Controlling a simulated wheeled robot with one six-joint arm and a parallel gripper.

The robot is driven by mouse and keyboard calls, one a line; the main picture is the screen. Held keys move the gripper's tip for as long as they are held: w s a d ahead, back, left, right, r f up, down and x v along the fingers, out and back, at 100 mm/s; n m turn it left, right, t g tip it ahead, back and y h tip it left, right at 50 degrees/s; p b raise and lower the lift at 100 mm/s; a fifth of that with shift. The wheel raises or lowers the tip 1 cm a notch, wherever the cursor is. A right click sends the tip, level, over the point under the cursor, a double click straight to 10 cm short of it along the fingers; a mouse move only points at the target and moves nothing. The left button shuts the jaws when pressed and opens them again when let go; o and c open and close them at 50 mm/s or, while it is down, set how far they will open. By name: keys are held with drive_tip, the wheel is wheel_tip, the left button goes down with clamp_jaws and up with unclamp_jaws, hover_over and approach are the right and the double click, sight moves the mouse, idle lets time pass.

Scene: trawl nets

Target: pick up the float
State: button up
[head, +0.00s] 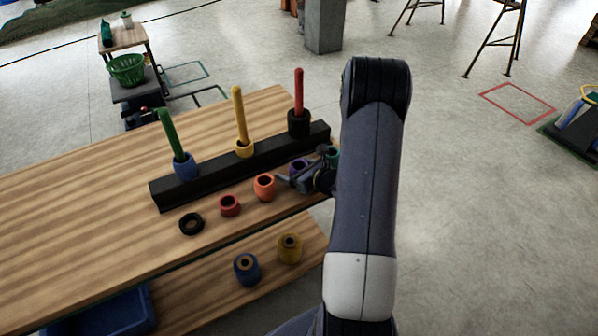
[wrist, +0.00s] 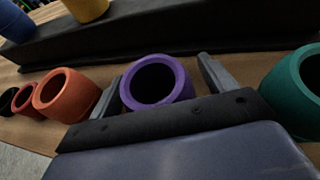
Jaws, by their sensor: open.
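Several hollow floats stand in a row on the wooden table. A purple float (wrist: 184,84) sits between the two fingers of my gripper (wrist: 158,88) in the wrist view, with a finger on each side. In the head view the purple float (head: 298,163) is partly hidden by my gripper (head: 297,181). My gripper is open, and I cannot tell whether either finger touches the float. An orange float (wrist: 63,108) is to the left in the wrist view and a green float (wrist: 296,90) to the right.
A black base (head: 240,166) with green, yellow and red posts, each through a ring, stands behind the row. A red float (head: 230,206) and a black ring (head: 191,224) lie farther left. Blue (head: 246,270) and yellow (head: 290,249) floats stand on a lower shelf.

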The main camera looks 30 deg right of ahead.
drive_tip(key=shift+c, duration=0.3)
drive_tip(key=c, duration=1)
drive_tip(key=shift+r, duration=0.1)
wheel_tip(320, 180, up, 10)
